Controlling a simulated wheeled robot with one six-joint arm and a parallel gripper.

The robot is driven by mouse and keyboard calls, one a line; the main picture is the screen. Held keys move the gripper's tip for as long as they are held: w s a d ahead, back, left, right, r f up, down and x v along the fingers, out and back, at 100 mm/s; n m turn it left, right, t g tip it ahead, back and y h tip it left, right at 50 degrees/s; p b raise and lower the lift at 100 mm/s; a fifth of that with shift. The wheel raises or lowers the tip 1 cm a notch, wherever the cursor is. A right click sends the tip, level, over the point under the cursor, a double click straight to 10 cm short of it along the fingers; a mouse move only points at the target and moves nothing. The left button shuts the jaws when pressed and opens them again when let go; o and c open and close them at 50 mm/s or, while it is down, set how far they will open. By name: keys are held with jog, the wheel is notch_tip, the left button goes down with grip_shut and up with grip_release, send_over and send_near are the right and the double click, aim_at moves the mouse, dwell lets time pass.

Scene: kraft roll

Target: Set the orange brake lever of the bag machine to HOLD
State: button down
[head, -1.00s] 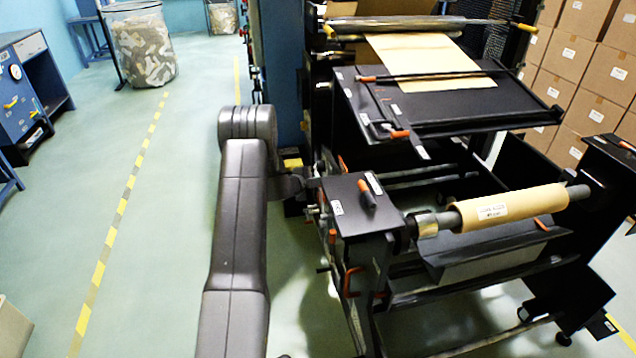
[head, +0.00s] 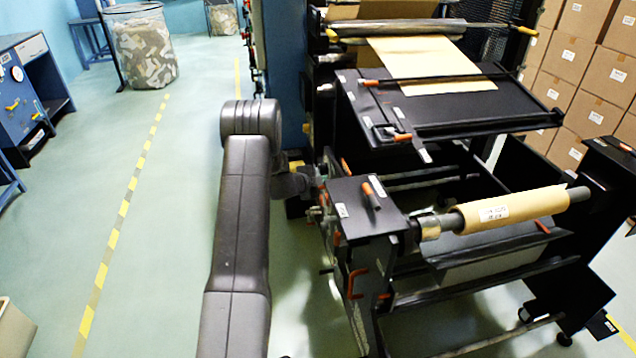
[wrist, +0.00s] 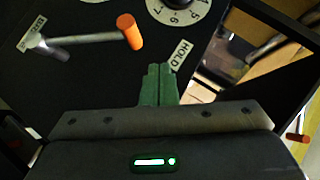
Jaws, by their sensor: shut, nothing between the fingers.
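In the wrist view, the brake lever has an orange knob (wrist: 130,31) on a metal arm that runs left across a dark panel. A HOLD label (wrist: 180,54) is on the panel to the right of the knob. Another label (wrist: 32,34), too blurred to read, is by the lever's left end. My gripper (wrist: 158,72) has green fingers pressed together with nothing between them. Its tips appear below and right of the knob, just left of the HOLD label; a gap to the knob shows. In the head view my gripper is hidden by the arm and machine.
A numbered dial (wrist: 178,8) is above the HOLD label. In the head view, the bag machine carries a kraft paper roll (head: 515,208) and several other orange handles. Stacked cartons (head: 575,70) stand at right. Floor to the left, along the yellow dashed line (head: 122,207), is clear.

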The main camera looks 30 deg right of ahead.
jog(key=s+a+r+b, duration=0.1)
jog(key=a+r, duration=0.5)
jog(key=a, duration=0.2)
jog(key=shift+s+r, duration=0.35)
jog(key=w+d+f, duration=0.3)
jog(key=d+f, duration=0.5)
jog(key=f, duration=0.1)
jog(key=shift+d+f+b, duration=0.25)
jog(key=shift+f+b, duration=0.05)
jog(key=shift+w, duration=0.1)
